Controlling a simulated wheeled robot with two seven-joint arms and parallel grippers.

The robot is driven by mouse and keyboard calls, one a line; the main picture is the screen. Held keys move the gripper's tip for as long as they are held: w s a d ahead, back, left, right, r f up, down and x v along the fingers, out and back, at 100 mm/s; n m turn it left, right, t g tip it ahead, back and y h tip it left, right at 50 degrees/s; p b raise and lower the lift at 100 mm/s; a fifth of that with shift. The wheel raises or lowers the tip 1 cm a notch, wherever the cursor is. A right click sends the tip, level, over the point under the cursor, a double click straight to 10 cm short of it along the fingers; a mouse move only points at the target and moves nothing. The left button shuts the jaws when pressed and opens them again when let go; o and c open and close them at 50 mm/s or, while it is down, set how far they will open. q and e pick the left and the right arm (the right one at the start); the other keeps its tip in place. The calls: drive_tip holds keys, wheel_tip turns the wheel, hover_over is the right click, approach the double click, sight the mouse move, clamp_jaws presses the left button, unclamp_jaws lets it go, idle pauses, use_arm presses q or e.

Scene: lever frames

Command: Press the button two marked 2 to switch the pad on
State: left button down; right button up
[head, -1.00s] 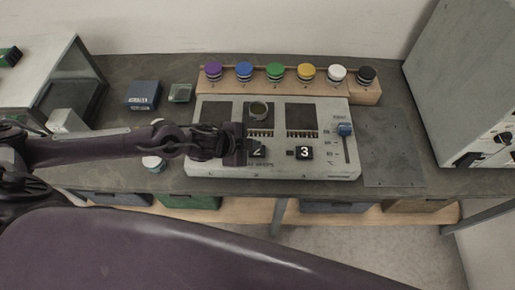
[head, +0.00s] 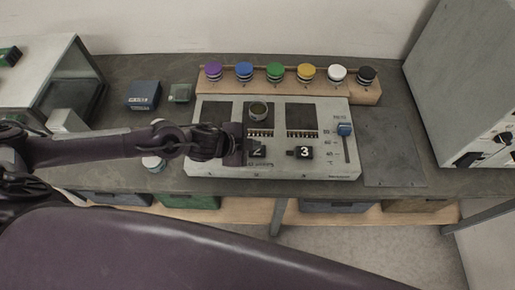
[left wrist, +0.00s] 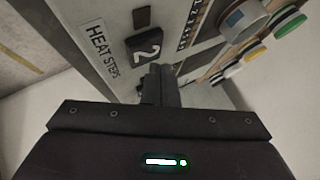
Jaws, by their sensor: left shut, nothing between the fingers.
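The black button two (head: 257,151), marked with a white 2, sits on the front part of the grey control panel (head: 222,170). It also shows in the left wrist view (left wrist: 146,45), beside the label HEAT STEPS. My left gripper (head: 241,150) is at the panel, just left of the button in the head view. Its fingers (left wrist: 160,78) are shut and empty, with their tips close to the button's edge in the wrist view. I cannot tell whether they touch it. My right gripper is not in view.
Button 3 (head: 304,153) and a blue slider (head: 345,129) lie to the right. A wooden rack (head: 293,87) with several coloured-lid jars stands behind the panel. A grey cabinet (head: 455,80) bounds the right.

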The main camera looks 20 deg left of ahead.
use_arm(q)
drive_tip(key=shift+f, duration=0.4)
drive_tip(key=shift+f+b, duration=0.3)
idle(0.3)
drive_tip(key=shift+r, duration=0.1)
drive_tip(key=shift+r+p, duration=0.65)
drive_tip(key=shift+p, duration=0.15)
drive_tip(key=shift+r, duration=0.1)
